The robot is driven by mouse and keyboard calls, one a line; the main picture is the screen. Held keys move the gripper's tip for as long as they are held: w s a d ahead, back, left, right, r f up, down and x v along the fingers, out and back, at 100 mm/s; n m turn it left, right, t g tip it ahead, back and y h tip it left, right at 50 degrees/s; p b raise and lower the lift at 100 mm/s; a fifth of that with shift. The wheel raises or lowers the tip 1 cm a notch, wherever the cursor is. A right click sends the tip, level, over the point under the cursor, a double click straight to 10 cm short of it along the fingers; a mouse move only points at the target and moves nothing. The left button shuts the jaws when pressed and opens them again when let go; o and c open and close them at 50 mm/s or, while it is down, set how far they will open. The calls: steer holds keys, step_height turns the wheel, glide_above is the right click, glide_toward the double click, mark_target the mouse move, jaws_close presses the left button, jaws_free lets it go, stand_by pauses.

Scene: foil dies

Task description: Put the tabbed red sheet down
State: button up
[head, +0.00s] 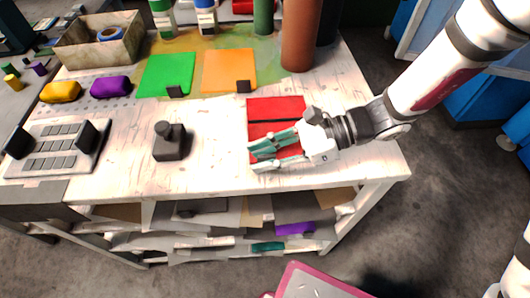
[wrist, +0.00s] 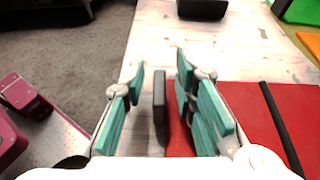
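The red sheet (head: 275,106) lies on the white worktop, right of centre, and looks flat. A thin dark bar crosses it; this bar (wrist: 280,130) also shows in the wrist view. My gripper (head: 258,156) is low over the sheet's front part and hides some of it. In the wrist view my gripper (wrist: 160,78) is open, with its teal fingers apart. The black upright tab (wrist: 159,98) stands between them at the sheet's left edge, nearer the right finger, with a gap to the left one. The tab is hidden in the head view.
Green (head: 167,72) and orange (head: 229,69) tabbed sheets lie behind. A black knobbed block (head: 170,142) and a grey slotted rack (head: 57,148) stand to the left. A brown cylinder (head: 300,35) stands behind the red sheet. The worktop's front edge is close to my gripper.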

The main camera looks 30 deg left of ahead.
steer(key=shift+r, duration=0.15)
steer(key=v, duration=1.2)
steer(key=shift+p, duration=0.4)
steer(key=shift+s+d+r, duration=0.15)
steer(key=shift+d+r, duration=0.15)
steer(key=s+d+r+n+t+h, duration=0.3)
steer(key=s+d, duration=0.1)
steer(key=d, duration=0.4)
steer(key=s+d+r+n+t+h, duration=0.3)
steer(key=s+d+r+n+h, duration=0.1)
steer(key=d, duration=0.4)
steer(key=s+d+r+n+t+h, duration=0.3)
steer(key=s+d, duration=0.3)
steer(key=d, duration=0.2)
steer(key=shift+d+r+n+t+h, duration=0.15)
steer(key=shift+r+n+t+h, duration=0.15)
steer(key=shift+r+n+h, duration=0.35)
